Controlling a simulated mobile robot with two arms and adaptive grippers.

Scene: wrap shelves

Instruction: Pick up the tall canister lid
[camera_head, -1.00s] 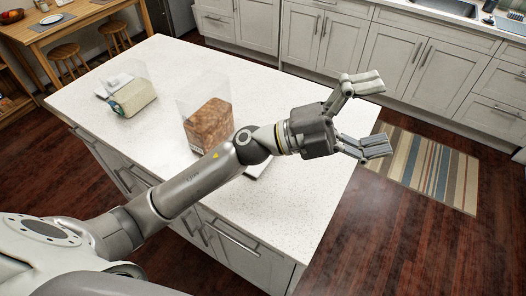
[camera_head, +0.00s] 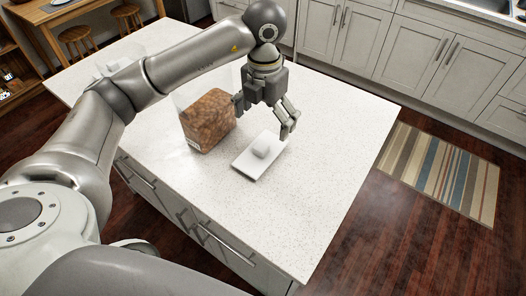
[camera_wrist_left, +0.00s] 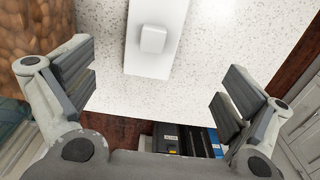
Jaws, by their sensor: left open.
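The tall canister lid (camera_head: 247,166) is a flat white rectangle with a raised, rounded square knob. It lies on the countertop beside the clear canister with brown contents (camera_head: 208,118). My left gripper (camera_head: 266,114) points down above the lid's far end, fingers apart and empty. In the left wrist view the lid (camera_wrist_left: 151,62) is at the top centre, between and beyond the two open fingers. The brown-filled canister (camera_wrist_left: 25,45) shows at that view's left edge. My right gripper is not in view.
The white speckled island countertop (camera_head: 310,200) is clear right of and in front of the lid. Another clear container, farther left, is mostly hidden by my left arm. A striped rug (camera_head: 440,170) lies on the floor, with white cabinets behind.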

